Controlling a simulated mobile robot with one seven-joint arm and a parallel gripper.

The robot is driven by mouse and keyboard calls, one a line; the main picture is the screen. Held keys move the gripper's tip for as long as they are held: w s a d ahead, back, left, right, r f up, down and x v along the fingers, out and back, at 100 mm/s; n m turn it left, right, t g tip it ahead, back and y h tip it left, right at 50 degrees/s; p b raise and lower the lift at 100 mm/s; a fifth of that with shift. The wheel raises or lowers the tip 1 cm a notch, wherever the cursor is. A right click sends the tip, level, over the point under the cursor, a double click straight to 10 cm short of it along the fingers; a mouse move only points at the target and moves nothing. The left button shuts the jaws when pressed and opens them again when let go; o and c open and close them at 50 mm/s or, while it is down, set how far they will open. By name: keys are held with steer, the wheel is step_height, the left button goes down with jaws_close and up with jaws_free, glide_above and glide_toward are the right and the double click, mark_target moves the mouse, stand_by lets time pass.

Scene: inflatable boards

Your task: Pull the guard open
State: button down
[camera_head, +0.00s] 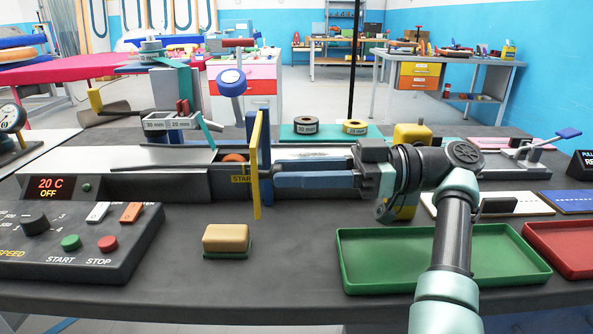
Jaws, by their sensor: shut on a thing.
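The guard (257,165) appears to be the upright yellow panel, seen nearly edge-on, with a blue plate (264,135) close behind it on its right. It stands across the long dark track of the machine. My gripper (277,172) reaches in from the right, its long fingers level and pointing left. The fingertips are at the guard's blue side and are shut on it. The exact contact is partly hidden by the fingers and the panel. An orange round part (235,158) shows just left of the guard, beside a yellow START label (241,179).
A control box (75,240) with a knob and buttons is at the front left. A tan block (226,238) on a green base sits in front of the guard. A green tray (395,272) lies under my arm, a red tray (570,245) further right. Tape rolls (306,125) stand behind.

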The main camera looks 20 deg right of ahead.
stand_by(0.4)
steer(key=c, duration=0.6)
jaws_free()
steer(key=shift+d, duration=0.15)
